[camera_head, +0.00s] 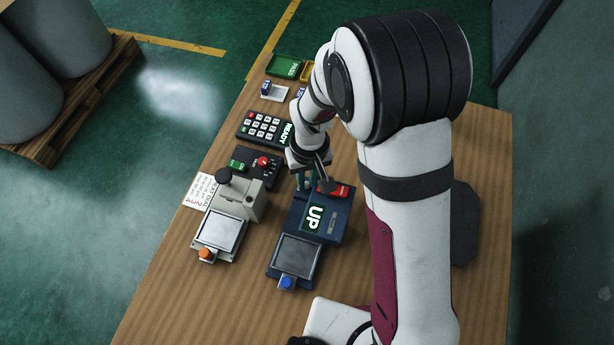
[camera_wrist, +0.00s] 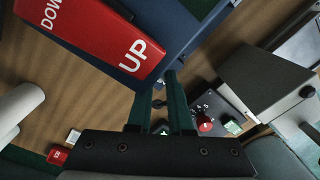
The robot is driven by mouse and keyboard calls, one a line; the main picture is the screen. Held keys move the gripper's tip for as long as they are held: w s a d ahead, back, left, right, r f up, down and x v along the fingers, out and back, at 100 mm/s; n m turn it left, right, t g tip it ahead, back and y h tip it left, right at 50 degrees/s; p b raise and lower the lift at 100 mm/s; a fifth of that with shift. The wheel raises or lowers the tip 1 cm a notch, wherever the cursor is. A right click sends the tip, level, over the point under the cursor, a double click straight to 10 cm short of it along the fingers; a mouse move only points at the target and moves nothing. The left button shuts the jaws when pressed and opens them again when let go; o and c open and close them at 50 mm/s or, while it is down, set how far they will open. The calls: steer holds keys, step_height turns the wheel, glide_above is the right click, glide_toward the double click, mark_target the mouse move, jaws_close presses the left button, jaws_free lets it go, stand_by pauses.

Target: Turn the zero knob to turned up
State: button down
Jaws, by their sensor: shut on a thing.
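My gripper (camera_head: 306,184) is at the far edge of the blue device, pointing down, beside a red plate (camera_head: 341,191). In the wrist view, the two dark green fingers of my gripper (camera_wrist: 168,82) reach to the edge of the blue device (camera_wrist: 200,25). They are shut on the zero knob, which is mostly hidden at the fingertips. The red plate (camera_wrist: 95,35) is large in the wrist view and reads DOWN and UP in white.
A grey press-like device (camera_head: 238,205) with a black knob stands to the left. Behind it are a dark box with a red knob (camera_head: 264,161) and a keypad (camera_head: 264,129). Green and yellow trays are at the far end. Bare wood lies at the front left.

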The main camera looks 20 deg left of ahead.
steer(key=shift+m, duration=0.7)
steer(key=c, duration=0.8)
jaws_free()
steer(key=shift+c, duration=0.2)
steer(key=shift+r, duration=0.1)
step_height(320, 180, up, 16)
steer(key=shift+d+f, duration=0.2)
steer(key=shift+d, duration=0.05)
steer(key=shift+w, duration=0.1)
